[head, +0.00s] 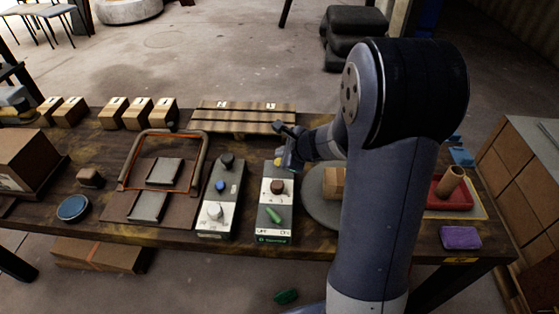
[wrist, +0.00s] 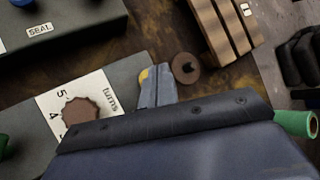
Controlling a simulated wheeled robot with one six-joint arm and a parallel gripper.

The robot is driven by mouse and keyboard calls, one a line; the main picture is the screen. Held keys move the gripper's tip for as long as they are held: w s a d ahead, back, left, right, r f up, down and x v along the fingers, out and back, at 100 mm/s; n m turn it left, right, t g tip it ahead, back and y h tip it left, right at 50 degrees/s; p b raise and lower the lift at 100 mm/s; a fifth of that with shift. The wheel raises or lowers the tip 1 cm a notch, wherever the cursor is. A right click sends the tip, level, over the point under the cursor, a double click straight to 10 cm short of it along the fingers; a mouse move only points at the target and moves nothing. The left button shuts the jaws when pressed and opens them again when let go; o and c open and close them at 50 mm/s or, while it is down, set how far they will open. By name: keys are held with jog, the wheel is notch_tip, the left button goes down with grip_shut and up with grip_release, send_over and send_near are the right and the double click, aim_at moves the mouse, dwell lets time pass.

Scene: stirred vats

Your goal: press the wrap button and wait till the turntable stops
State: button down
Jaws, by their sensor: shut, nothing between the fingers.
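The control box with the turns dial (head: 278,187) stands on the table, with a green lever (head: 273,215) nearer its front. A yellow button (head: 277,161) shows at its far end. My gripper (head: 286,163) is shut and empty, low over that far end. In the wrist view the fingers (wrist: 157,88) partly cover the yellow button (wrist: 144,75); I cannot tell whether they touch it or whether it is pressed. The grey turntable (head: 315,208) lies right of the box with a cardboard box (head: 334,183) on it, partly hidden by my arm. I cannot tell whether it turns.
Left of the control box is another panel (head: 218,200), labelled SEAL in the wrist view. Further left is a sealing frame (head: 128,170). A slatted pallet (head: 245,117) lies behind. A red tray (head: 443,197) and purple block (head: 461,237) are right of my arm.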

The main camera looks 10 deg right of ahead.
jog(key=shift+f, duration=0.15)
dwell(0.6)
jog(key=shift+f+b, duration=0.3)
jog(key=shift+b, duration=0.25)
jog(key=shift+f+b, duration=0.6)
jog(key=shift+b, duration=0.05)
dwell(0.6)
jog(key=shift+r, duration=0.1)
jog(key=shift+r+p, duration=0.9)
jog(key=shift+r, duration=0.05)
